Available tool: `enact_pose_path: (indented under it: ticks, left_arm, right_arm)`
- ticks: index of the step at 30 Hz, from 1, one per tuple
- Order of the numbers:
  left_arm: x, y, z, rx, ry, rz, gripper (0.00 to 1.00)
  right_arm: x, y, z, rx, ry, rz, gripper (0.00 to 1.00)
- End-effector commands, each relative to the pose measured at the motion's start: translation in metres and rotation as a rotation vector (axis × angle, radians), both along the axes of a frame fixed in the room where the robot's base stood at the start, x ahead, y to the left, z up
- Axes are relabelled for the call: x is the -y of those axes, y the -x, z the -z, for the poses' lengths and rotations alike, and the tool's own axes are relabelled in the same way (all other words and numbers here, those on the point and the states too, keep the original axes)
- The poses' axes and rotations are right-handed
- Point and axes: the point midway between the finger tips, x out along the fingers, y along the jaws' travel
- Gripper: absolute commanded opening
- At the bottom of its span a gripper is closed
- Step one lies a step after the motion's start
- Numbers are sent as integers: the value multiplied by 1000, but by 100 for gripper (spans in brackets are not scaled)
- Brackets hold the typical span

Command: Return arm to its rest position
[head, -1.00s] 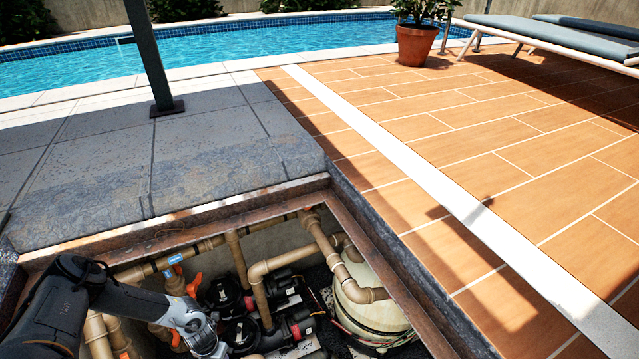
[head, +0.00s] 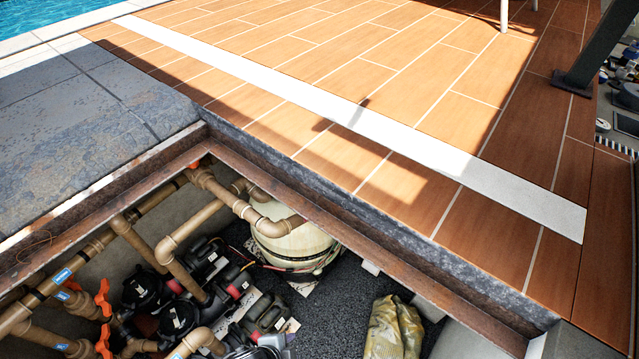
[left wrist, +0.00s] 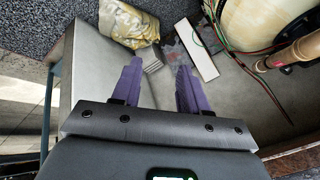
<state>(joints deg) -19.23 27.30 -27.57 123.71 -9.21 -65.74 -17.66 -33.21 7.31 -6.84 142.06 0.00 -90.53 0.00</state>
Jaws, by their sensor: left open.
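My left gripper (left wrist: 160,78) shows in the left wrist view with its two purple fingers apart. Nothing is seen held between them. Beyond the fingers are a yellowish crumpled bag (left wrist: 128,24) and a white flat strip (left wrist: 197,50). In the head view I cannot make out my left arm clearly. My right gripper is in neither view.
The open pit has a rusty metal rim (head: 330,232). Inside are tan pipes (head: 178,240), orange valve handles (head: 103,300), a cream tank (head: 285,240) and the bag (head: 393,330). Dark gravel (head: 335,300) lies bare. Orange tiles (head: 400,60) border the pit. A dark post (head: 600,50) stands at right.

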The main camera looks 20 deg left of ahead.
Motion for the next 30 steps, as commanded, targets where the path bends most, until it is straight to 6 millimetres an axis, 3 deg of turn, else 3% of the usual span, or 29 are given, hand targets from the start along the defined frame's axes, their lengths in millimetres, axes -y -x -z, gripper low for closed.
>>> enact_pose_path:
  ticks: [5,12,14,23,30]
  left_arm:
    - [-30,12,-35,-99,140,-451,44]
    - [-82,56,-59,-248,258,-955,44]
    - [-80,52,-85,-241,252,-937,44]
    - [-80,51,-151,-238,248,-927,44]
    - [-80,51,-234,-238,248,-924,44]
  right_arm:
    - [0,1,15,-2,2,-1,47]
    - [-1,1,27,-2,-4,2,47]
    - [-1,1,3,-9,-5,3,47]
    - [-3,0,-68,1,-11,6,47]
    - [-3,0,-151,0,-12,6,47]
